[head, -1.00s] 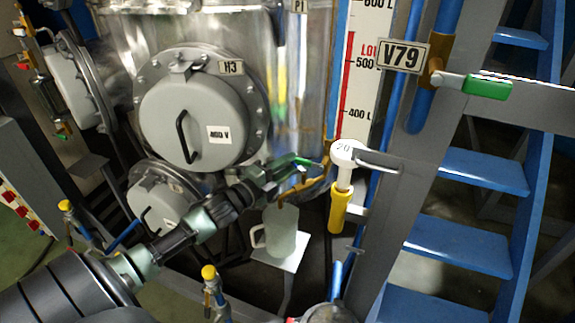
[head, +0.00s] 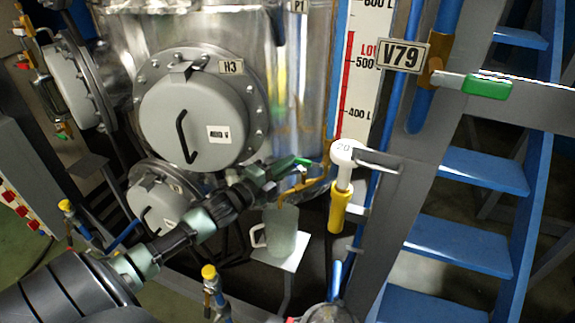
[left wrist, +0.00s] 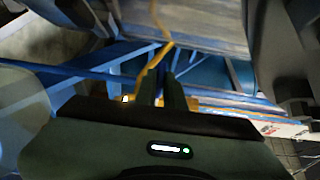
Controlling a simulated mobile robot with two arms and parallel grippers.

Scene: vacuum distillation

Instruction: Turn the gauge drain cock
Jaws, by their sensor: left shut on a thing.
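The gauge drain cock is a small brass valve (head: 312,185) with a green lever handle (head: 289,165), low in front of the steel vessel. My left gripper (head: 271,177) reaches it from the left and is shut on the green handle, whose far end sticks out to the right. The fingers hide the rest of the handle. In the left wrist view my shut fingers (left wrist: 166,92) sit close together beside a thin brass pipe (left wrist: 152,72); the handle cannot be made out there. My right gripper is not in view.
A translucent jug (head: 281,232) stands below the cock on a small white plate (head: 290,262). Blue stairs (head: 455,243) lie beyond the grey post.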

